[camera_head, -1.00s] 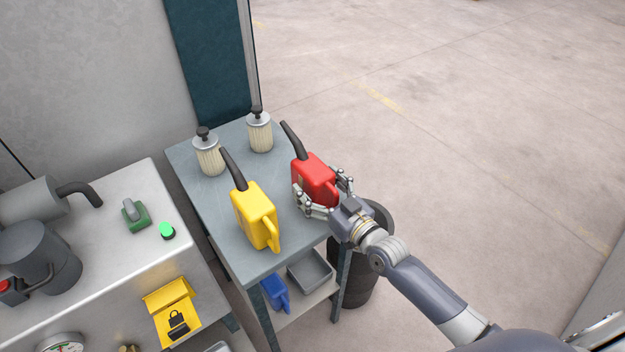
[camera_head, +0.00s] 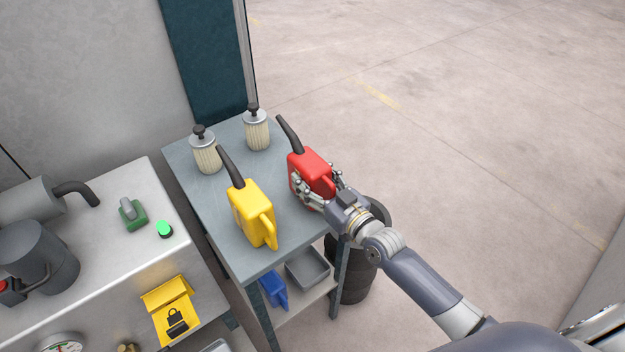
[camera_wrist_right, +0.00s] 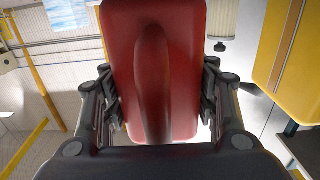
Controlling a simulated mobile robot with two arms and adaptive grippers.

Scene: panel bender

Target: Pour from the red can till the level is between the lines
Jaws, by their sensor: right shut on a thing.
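The red can (camera_head: 312,168) has a black spout pointing up and to the left. It stands upright at the right edge of the grey side table (camera_head: 213,194); I cannot tell whether it touches the top. My right gripper (camera_head: 318,184) is shut on the red can, with fingers on both sides of its body. In the right wrist view the red can (camera_wrist_right: 152,70) fills the middle between the fingers (camera_wrist_right: 158,100). A yellow can (camera_head: 252,212) with a black spout stands to its left. My left gripper is not in view. No level lines can be made out.
Two pale ribbed filters (camera_head: 206,155) (camera_head: 256,132) stand at the table's back. The lower shelf holds a blue can (camera_head: 273,289) and a grey tray (camera_head: 307,267). A dark bin (camera_head: 355,275) stands below right. A machine with a green button (camera_head: 164,229) is at left.

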